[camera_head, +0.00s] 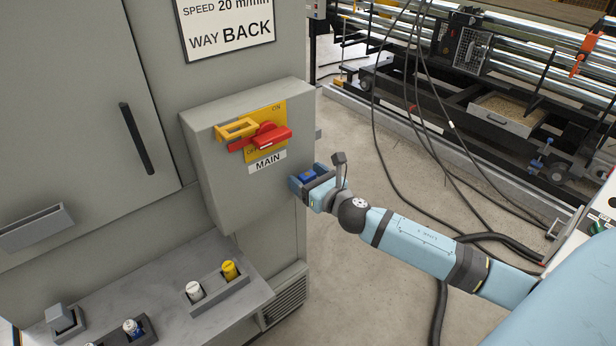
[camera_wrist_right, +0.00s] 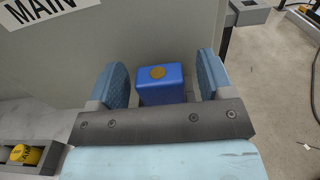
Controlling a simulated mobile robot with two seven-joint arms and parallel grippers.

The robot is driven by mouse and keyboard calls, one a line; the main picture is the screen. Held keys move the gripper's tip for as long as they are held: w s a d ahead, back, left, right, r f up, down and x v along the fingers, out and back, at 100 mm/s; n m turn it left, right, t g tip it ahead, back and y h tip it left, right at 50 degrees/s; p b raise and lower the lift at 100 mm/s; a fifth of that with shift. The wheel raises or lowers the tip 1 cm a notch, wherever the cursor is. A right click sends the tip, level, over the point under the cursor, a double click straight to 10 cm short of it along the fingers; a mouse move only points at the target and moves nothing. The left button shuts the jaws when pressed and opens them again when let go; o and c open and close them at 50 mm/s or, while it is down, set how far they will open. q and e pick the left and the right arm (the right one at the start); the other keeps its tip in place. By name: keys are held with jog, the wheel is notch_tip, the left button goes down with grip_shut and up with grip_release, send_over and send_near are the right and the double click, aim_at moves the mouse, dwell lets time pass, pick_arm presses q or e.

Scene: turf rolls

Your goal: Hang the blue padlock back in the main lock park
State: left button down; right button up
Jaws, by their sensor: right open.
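The blue padlock (camera_head: 308,176) is by the lower right side of the grey main switch box (camera_head: 215,165). In the right wrist view the padlock (camera_wrist_right: 160,92) is a blue block with a round brass-coloured spot, upright between my fingers. My right gripper (camera_head: 312,182) is open around it, with a gap on each side in the wrist view (camera_wrist_right: 162,82). The padlock's shackle and what supports it are hidden. The lock park cannot be made out clearly. My left gripper is not in view.
A red handle (camera_head: 267,136) and a yellow bracket (camera_head: 236,128) are on the box's front, above the MAIN label (camera_head: 267,161). Below, a grey shelf (camera_head: 165,275) carries holders with white and yellow items. Cables (camera_head: 385,150) hang at the right over open floor.

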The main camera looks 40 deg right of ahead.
jog(key=shift+s, duration=0.1)
jog(key=s+d+b, duration=0.1)
jog(key=s+b, duration=0.1)
jog(key=s, duration=1.1)
jog(key=shift+s, duration=0.3)
